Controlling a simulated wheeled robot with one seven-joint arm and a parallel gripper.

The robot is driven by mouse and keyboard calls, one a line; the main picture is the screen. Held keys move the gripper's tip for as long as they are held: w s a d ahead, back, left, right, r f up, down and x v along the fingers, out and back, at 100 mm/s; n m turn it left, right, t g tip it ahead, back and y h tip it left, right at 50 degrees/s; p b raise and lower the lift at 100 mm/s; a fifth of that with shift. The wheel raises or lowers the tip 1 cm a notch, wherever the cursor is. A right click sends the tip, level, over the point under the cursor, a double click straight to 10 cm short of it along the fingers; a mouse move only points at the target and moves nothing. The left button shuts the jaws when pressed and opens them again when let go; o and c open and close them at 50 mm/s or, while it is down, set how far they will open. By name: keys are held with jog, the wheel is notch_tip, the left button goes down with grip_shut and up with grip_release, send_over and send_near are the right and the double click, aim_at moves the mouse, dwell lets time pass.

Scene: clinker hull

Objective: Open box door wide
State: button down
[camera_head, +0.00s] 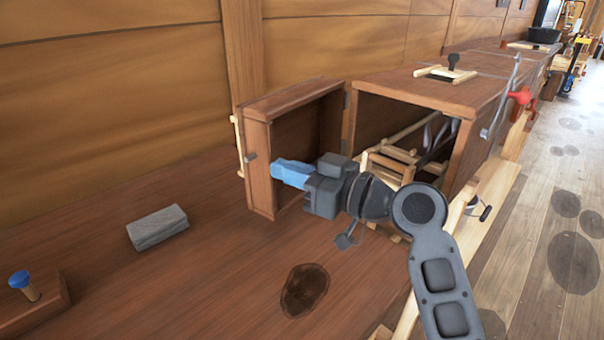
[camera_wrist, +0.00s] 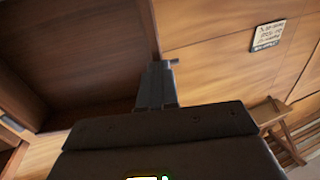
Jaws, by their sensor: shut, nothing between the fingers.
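The wooden box (camera_head: 425,92) stands on the bench with its front opening showing. Its door (camera_head: 258,165), a shallow framed panel with a pale handle (camera_head: 237,146) on its outer face, is swung out to the left at the hinge side and stands open. My gripper (camera_head: 280,170) has blue fingers. It is shut and empty, at the inner side of the door; whether it touches cannot be told. In the wrist view the shut fingers (camera_wrist: 157,82) lie beside a dark framed wooden panel (camera_wrist: 75,55), which looks like the door's inside.
Pale wooden pieces (camera_head: 393,160) lie inside the box. A grey block (camera_head: 157,227) and a blue-knobbed peg (camera_head: 20,280) are on the bench at left. A plank wall (camera_head: 110,80) stands behind. A red-handled clamp (camera_head: 521,96) is at the box's right.

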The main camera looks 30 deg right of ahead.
aim_at(249, 155)
jog(key=w+a, duration=0.1)
jog(key=w, duration=0.1)
jog(key=w+a+m+t+h+b, duration=0.1)
jog(key=w, duration=0.2)
jog(key=w+a+h, duration=0.1)
jog(key=w+a, duration=0.1)
jog(key=w, duration=0.1)
jog(key=shift+w+m+b, duration=0.2)
jog(key=shift+m+b, duration=0.2)
jog(key=shift+x, duration=0.8)
jog(key=shift+w+d, duration=0.1)
jog(key=shift+d, duration=0.05)
